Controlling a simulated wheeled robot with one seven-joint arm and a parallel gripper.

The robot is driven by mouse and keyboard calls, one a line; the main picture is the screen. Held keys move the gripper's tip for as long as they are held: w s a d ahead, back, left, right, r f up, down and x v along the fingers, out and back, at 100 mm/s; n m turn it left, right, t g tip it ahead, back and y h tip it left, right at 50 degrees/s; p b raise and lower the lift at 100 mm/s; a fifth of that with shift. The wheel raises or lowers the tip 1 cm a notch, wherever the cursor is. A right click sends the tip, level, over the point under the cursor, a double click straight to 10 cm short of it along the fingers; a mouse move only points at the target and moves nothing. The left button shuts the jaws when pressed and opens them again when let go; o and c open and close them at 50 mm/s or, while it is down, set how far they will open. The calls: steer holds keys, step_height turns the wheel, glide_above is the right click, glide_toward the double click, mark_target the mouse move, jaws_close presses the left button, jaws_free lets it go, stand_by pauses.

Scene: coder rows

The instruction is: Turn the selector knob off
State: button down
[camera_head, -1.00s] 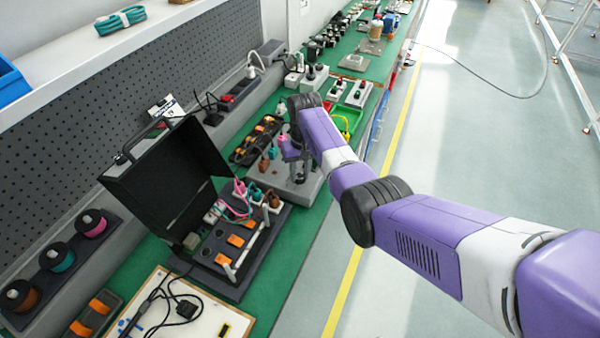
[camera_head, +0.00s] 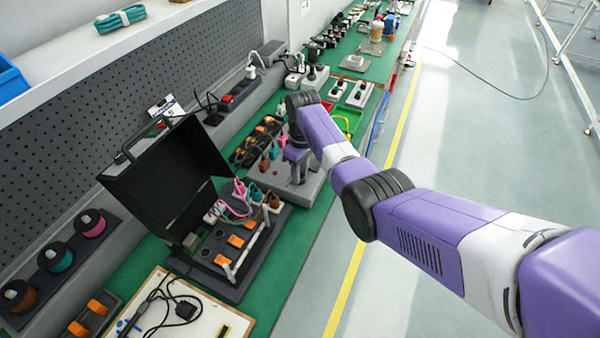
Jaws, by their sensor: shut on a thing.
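My gripper (camera_head: 298,172) points down at the grey panel box (camera_head: 312,188) on the green bench, beyond the open black case. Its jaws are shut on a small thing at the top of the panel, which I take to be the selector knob. The knob itself is hidden by the gripper and wrist, so its angle cannot be seen. Brown and teal plugs (camera_head: 265,166) stand at the left side of the panel.
The open black case (camera_head: 165,180) with pink cables and orange parts stands in front of the panel. A white board (camera_head: 205,325) with black cable lies nearer. Boxes with buttons (camera_head: 358,94) and a green tray (camera_head: 347,122) sit beyond.

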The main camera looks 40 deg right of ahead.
stand_by(0.4)
steer(key=c, duration=1.1)
jaws_free()
steer(key=shift+d+r+b, duration=0.2)
steer(key=shift+r+b, duration=0.2)
steer(key=shift+r, duration=3.5)
